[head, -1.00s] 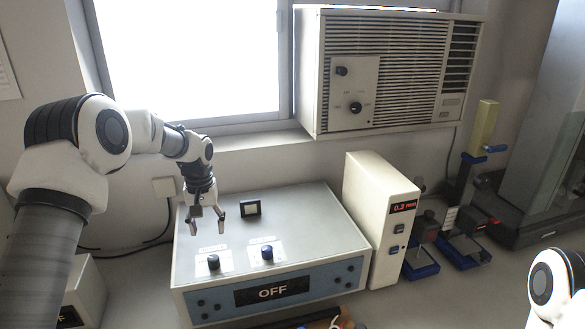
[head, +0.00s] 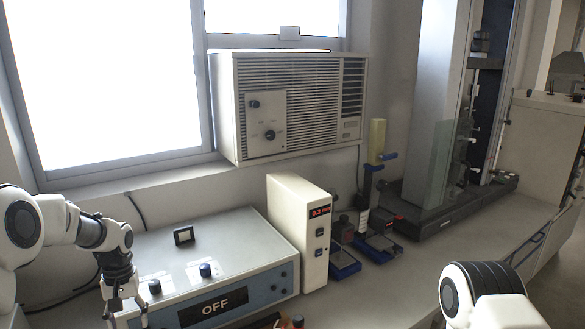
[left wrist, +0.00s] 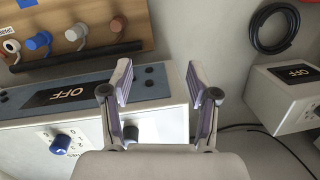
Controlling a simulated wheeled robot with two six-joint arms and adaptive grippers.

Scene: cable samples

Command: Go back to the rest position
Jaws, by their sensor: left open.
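My left gripper (head: 127,314) is at the lower left of the head view, pointing down beside the left front of a grey control box (head: 235,238). Its jaws are apart with nothing between them. In the left wrist view the two open fingers (left wrist: 160,80) stand over the box's front edge, with one knob (left wrist: 131,133) partly behind a finger. The box's display reads OFF (head: 204,309). My right arm (head: 485,293) shows at the lower right of the head view; its gripper is out of view.
A white unit with a red display (head: 284,228) stands right of the box, then blue-based stands (head: 377,243). A wooden board with coloured spools (left wrist: 92,28), a black cable coil (left wrist: 272,28) and another OFF box (left wrist: 285,97) lie near the left gripper. The bench right of the stands is largely clear.

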